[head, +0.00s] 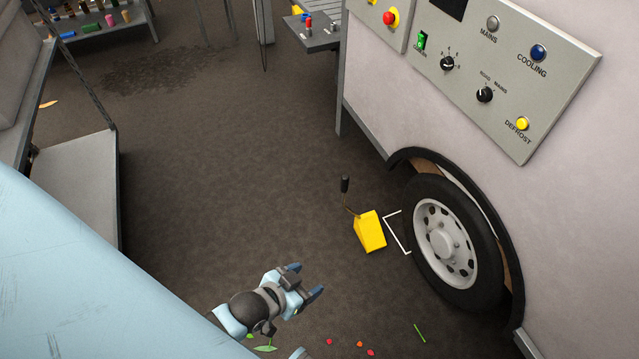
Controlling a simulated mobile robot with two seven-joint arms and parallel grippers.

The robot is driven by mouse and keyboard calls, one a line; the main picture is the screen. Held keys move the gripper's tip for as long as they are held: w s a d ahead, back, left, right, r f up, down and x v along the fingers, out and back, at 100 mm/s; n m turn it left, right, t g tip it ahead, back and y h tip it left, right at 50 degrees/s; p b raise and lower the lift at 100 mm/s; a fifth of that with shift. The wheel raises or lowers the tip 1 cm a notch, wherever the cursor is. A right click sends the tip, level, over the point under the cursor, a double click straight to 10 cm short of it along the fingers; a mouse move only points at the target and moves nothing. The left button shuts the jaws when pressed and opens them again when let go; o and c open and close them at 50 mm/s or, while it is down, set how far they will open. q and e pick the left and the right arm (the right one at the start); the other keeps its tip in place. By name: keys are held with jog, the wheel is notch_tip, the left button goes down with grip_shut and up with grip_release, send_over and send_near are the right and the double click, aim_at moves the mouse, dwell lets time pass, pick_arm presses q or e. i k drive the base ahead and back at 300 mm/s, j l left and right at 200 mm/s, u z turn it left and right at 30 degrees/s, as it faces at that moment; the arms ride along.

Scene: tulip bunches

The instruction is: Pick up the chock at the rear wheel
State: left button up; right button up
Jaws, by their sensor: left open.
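The yellow chock (369,232) stands on the dark floor just left of the rear wheel (446,244). A thin stalk with a black handle (345,185) rises from its left side. A white angular marking (397,231) lies on the floor between the chock and the tyre. My left gripper (305,280) is open and empty, below and left of the chock in the picture and apart from it. Its fingers point up and right. My right gripper is not in view.
A control panel (500,75) with buttons and knobs is on the pale vehicle side above the wheel. Petals (360,344) and leaves lie on the floor near my left arm. A grey trolley (78,185) stands at the left. The floor between is clear.

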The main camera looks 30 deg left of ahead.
aim_at(367, 226)
jog(key=u, duration=0.55)
jog(key=i+j, duration=1.25)
jog(key=i, duration=0.15)
